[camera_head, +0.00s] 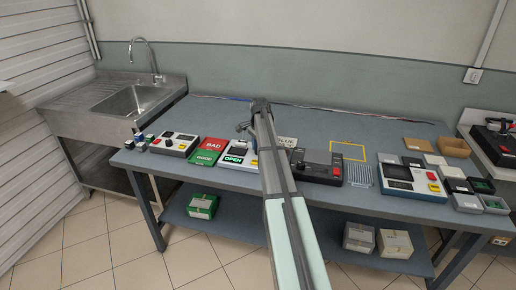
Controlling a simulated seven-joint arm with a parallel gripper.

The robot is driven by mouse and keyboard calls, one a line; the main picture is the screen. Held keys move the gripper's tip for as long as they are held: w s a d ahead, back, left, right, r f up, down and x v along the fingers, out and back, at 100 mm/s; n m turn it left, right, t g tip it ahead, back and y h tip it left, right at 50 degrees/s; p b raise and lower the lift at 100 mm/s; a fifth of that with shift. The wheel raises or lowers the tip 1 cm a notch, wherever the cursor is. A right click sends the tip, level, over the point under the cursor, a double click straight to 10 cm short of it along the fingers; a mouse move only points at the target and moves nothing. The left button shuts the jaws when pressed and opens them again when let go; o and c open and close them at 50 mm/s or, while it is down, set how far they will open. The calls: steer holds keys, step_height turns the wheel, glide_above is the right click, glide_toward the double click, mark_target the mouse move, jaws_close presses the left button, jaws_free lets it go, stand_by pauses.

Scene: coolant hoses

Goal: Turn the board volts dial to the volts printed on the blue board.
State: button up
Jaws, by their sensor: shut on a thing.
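My arm crosses the middle of the table, and my gripper (243,128) is at its far end, tilted down to the left. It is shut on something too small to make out. Just below it in the picture is a pale device (239,161) with a green OPEN sign (235,160), partly hidden by my arm. I cannot tell whether the gripper touches it. A card (287,142) right of the arm seems to read BLUE. I cannot pick out the board volts dial or the blue board's printed volts.
On the left are a knobbed device (175,143), a red BAD tray (214,145) and a green GOOD tray (205,158). On the right are a black device (318,166), a screen device (412,182) and several small boxes. The table's back strip is mostly clear.

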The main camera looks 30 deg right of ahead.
steer(key=n, duration=0.4)
steer(key=shift+n, duration=0.4)
steer(key=n, duration=0.5)
steer(key=shift+d, duration=0.1)
steer(key=n, duration=0.5)
steer(key=shift+y, duration=0.3)
steer(key=n, duration=0.4)
steer(key=shift+d+n+g, duration=0.1)
steer(key=shift+n+g, duration=0.2)
steer(key=o, duration=1)
steer(key=shift+r, duration=0.1)
steer(key=r, duration=1.3)
steer(key=shift+d+r, duration=0.3)
